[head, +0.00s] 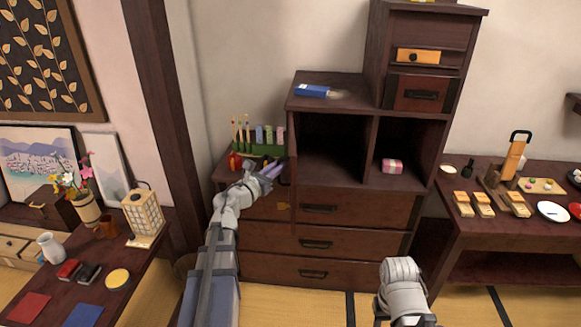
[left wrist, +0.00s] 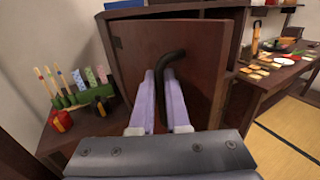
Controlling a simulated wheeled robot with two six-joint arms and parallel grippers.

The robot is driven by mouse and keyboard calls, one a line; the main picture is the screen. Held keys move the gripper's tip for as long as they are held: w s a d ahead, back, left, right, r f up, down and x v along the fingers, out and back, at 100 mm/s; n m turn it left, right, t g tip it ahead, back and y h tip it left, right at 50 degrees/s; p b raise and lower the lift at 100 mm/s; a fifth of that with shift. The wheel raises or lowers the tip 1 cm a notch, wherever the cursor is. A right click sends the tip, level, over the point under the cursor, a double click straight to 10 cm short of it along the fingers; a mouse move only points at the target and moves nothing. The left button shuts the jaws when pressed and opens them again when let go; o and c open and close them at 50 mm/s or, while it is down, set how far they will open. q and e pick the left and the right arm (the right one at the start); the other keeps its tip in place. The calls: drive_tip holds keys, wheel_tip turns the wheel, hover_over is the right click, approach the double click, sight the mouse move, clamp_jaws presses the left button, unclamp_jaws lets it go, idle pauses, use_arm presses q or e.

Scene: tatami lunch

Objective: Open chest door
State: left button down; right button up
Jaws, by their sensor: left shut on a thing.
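The chest (head: 372,207) is dark stepped wood with drawers and open-fronted compartments. My left gripper (head: 272,172) is at the chest's left side, above the low step. In the left wrist view, the left gripper (left wrist: 165,100) is shut on a dark curved handle (left wrist: 170,62) on the brown chest door (left wrist: 205,60). The door's handle face is towards that camera. In the head view the door is hard to make out, and the handle is hidden at the fingers. Of my right arm only a pale link shows at the bottom; its gripper is not visible.
A green rack (head: 262,150) with brushes and a red object (head: 234,161) stand on the low step close by the left gripper. A blue box (head: 312,91) lies on the chest's middle step. A pink box (head: 392,166) sits in the right compartment. Tables flank the chest.

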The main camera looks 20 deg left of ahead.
use_arm(q)
drive_tip(key=shift+a, duration=0.8)
drive_tip(key=c, duration=1.2)
unclamp_jaws()
drive_tip(key=shift+s+a, duration=0.25)
drive_tip(key=shift+s, duration=1.05)
drive_tip(key=shift+s+a, duration=0.2)
drive_tip(key=shift+s, duration=1.05)
drive_tip(key=shift+s+a, duration=0.25)
drive_tip(key=shift+s, duration=1.05)
